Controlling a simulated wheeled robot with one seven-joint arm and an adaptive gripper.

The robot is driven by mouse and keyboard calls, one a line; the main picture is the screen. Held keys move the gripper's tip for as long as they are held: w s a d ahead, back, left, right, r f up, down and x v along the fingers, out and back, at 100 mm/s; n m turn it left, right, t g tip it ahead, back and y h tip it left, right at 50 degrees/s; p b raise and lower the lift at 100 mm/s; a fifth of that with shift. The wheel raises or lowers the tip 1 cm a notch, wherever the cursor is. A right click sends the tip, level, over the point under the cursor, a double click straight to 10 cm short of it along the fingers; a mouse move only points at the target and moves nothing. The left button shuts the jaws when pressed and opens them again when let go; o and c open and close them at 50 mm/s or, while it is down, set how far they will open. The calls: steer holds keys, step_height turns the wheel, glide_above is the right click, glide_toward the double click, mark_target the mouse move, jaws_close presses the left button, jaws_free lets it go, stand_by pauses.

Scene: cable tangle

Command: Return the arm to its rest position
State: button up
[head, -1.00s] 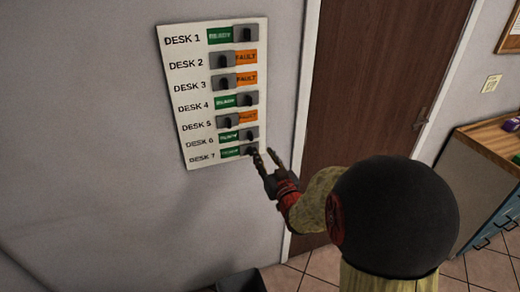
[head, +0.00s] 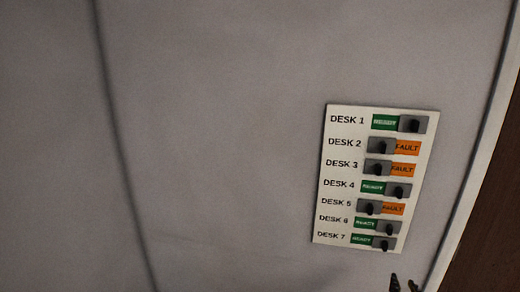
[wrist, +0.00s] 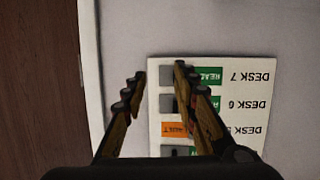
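My gripper (head: 404,285) shows only as fingertips at the bottom edge of the head view, just below and right of the desk panel (head: 318,226). In the wrist view my gripper (wrist: 159,72) has its two fingers apart with nothing between them. Its right finger overlaps the panel (wrist: 215,61), which appears upside down there. The rest of my arm is out of view. In the head view, desks 1, 4, 6 and 7 show green READY labels, and desks 2, 3 and 5 show orange FAULT labels.
The panel is on a grey wall (head: 220,130), which is bare to its left. A brown door (wrist: 40,80) with a pale frame (wrist: 89,70) stands beside the panel, close to the gripper's left finger in the wrist view.

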steer(key=s+f+g, duration=0.4)
steer(key=s+f, duration=0.1)
steer(key=s+a+g+y, duration=0.2)
steer(key=s+a+g, duration=0.3)
steer(key=s+a, duration=0.3)
steer(key=s+a+r+n+y, duration=0.1)
steer(key=s+a+r, duration=0.3)
steer(key=a+r, duration=0.4)
steer(key=s+a+r+n+t+y, duration=0.1)
steer(key=s+a+r+n+y, duration=0.1)
steer(key=s+a+r, duration=0.3)
steer(key=a+r, duration=0.2)
steer(key=a, duration=0.2)
steer(key=shift+a+r+n, duration=0.15)
steer(key=shift+r+n, duration=0.2)
steer(key=shift+n, duration=0.05)
